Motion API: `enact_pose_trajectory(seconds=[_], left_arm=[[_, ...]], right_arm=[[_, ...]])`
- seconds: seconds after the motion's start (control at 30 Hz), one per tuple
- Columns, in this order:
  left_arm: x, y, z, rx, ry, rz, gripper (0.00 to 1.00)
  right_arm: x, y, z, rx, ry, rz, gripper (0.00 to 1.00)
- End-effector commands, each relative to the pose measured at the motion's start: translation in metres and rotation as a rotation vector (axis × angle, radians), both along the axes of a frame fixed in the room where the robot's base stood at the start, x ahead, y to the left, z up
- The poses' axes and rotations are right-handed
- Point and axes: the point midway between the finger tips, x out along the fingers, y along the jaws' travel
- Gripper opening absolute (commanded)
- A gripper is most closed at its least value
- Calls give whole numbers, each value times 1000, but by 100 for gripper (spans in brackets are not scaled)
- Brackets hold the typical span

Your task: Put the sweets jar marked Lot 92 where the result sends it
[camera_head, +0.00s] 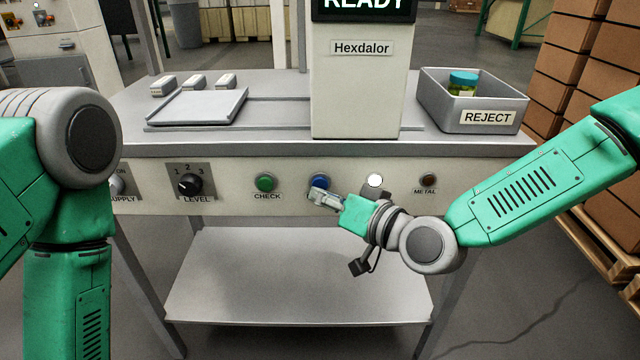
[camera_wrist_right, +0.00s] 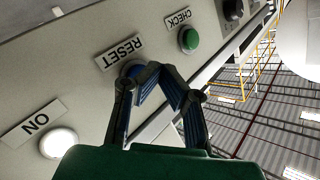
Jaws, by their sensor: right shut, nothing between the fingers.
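A small jar (camera_head: 463,83) with a teal lid and yellow-green contents stands in the grey REJECT bin (camera_head: 427,98) at the right of the bench. Its lot number cannot be read. The display (camera_head: 362,7) on the Hexdalor machine (camera_head: 360,95) reads READY. My right gripper (camera_head: 316,196) is shut and empty, at the front panel by the blue button (camera_head: 319,180). In the right wrist view its fingertips (camera_wrist_right: 160,72) are beside that button, labelled RESET; contact cannot be told. My left arm shows at the left, but its gripper is out of view.
The panel also has a LEVEL knob (camera_head: 189,184), a green CHECK button (camera_head: 265,183) and a lit white button (camera_head: 375,181). The lower shelf (camera_head: 290,280) is clear.

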Motion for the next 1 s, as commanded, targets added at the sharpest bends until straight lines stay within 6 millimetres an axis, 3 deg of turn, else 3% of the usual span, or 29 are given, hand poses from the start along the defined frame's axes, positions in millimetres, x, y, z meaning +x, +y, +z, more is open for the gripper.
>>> enact_pose_trajectory(seconds=[0.23, 0.7, 1.0], left_arm=[[0, 0, 2, 0, 0, 0, 69], [0, 0, 12, 0, 0, 0, 69], [0, 0, 12, 0, 0, 0, 69]], right_arm=[[-5, 0, 0, -1, 2, 3, 0], [-47, 0, 0, -2, 2, 2, 0], [-50, 0, -1, -1, 1, 1, 0]])
